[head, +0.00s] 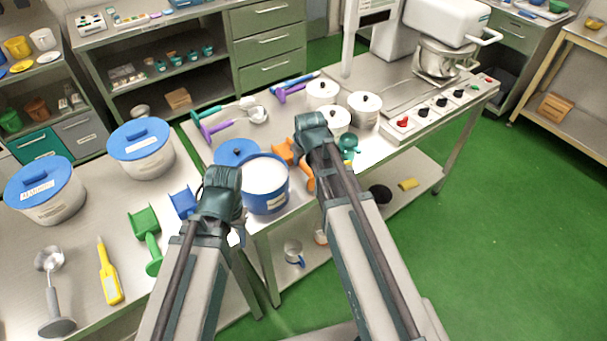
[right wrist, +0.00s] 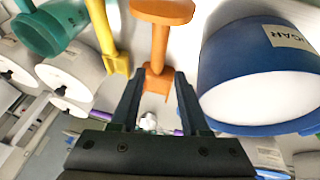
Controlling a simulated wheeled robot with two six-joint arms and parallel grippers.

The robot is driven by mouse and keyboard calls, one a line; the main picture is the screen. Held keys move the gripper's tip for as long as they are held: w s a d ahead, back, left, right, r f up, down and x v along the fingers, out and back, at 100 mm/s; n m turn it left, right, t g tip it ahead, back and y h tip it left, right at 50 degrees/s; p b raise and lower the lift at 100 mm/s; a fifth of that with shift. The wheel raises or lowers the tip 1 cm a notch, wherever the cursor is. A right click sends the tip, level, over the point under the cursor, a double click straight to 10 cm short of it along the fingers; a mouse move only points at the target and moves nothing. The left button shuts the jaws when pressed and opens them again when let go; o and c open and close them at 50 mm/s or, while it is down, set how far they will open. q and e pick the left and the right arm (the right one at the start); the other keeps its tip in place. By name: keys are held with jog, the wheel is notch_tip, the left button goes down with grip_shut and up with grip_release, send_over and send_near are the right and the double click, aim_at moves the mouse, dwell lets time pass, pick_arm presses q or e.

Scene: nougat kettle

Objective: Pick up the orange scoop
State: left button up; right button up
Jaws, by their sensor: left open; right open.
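The orange scoop (head: 283,150) lies on the steel table, left of my right gripper (head: 312,135) in the head view, partly hidden by that arm. In the right wrist view the orange scoop (right wrist: 159,45) runs down from the top edge. Its near end lies between the open fingers of my right gripper (right wrist: 161,72), which are not closed on it. Whether either finger touches it cannot be told. My left gripper (head: 225,195) is over the gap beside the blue tub, its fingers mostly hidden by the wrist.
A blue tub of white contents (head: 266,185) stands close to the orange scoop; it fills the right of the wrist view (right wrist: 262,75). A yellow tool (right wrist: 108,40) and a teal scoop (right wrist: 45,30) lie on the other side. White lidded pots (head: 364,107) stand behind my right gripper.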

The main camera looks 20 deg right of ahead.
aim_at(303, 165)
pick_arm(q)
jog(key=shift+f+b, duration=1.15)
jog(key=shift+f, duration=0.55)
pick_arm(e)
jog(key=shift+x, duration=1.9)
pick_arm(q)
jog(key=shift+f, duration=0.1)
pick_arm(e)
jog(key=shift+f, duration=0.1)
jog(key=b+x, duration=0.5)
jog(key=shift+s+d+f, duration=0.1)
jog(key=shift+d, duration=0.15)
pick_arm(q)
notch_tip(303, 165, down, 5)
jog(key=shift+r, duration=0.2)
pick_arm(e)
jog(key=shift+c, duration=0.2)
grip_shut()
